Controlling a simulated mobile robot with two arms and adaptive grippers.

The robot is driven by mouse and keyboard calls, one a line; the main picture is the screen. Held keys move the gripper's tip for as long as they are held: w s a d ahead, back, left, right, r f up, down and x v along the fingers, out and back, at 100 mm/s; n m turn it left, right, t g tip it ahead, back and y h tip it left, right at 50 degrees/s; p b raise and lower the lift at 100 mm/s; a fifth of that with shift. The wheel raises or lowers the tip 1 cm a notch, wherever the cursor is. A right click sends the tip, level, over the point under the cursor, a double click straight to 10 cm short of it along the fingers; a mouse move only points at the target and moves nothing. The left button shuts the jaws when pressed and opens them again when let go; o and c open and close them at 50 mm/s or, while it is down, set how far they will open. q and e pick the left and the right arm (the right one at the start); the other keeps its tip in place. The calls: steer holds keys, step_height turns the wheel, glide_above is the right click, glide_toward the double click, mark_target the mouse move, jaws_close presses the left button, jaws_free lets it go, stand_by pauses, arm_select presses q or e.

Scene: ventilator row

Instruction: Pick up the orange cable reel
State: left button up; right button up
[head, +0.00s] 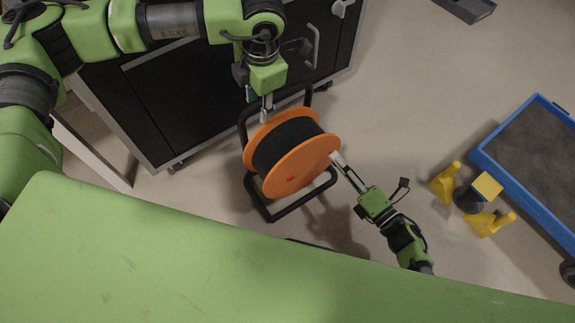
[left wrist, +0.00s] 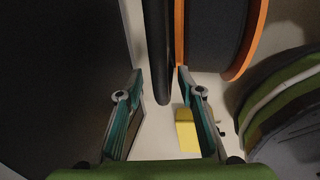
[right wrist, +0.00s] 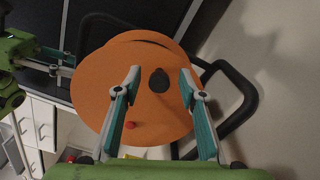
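The orange cable reel (head: 300,164) stands on the floor in a black tubular frame (head: 264,205), with black cable wound between its two orange discs. My left gripper (head: 266,108) is at the reel's upper left side. In the left wrist view its fingers (left wrist: 158,85) are apart, with a black frame bar (left wrist: 157,45) between them in the picture; contact is unclear. My right gripper (head: 337,160) is at the reel's right side. In the right wrist view its fingers (right wrist: 160,80) are open and face the orange disc (right wrist: 150,105) with its dark hub; nothing is gripped.
A black cabinet (head: 190,105) with metal edges stands close behind the reel. A blue-rimmed cart (head: 517,178) and a yellow and black object (head: 487,186) are at the right. My green body fills the lower left. Open floor lies at the upper right.

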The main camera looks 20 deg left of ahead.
arm_select(q)
steer(key=shift+a+f, duration=0.1)
steer(key=shift+f, duration=0.3)
arm_select(e)
steer(key=shift+w+a, duration=0.3)
arm_select(q)
jaws_close()
arm_select(e)
jaws_close()
arm_select(q)
steer(key=shift+w+r, duration=0.15)
steer(key=shift+r, duration=0.05)
arm_select(e)
steer(key=shift+w+r, duration=0.1)
steer(key=shift+r, duration=0.25)
arm_select(q)
steer(key=shift+r+p, duration=0.15)
steer(key=shift+p, duration=0.15)
arm_select(e)
steer(key=shift+r, duration=0.1)
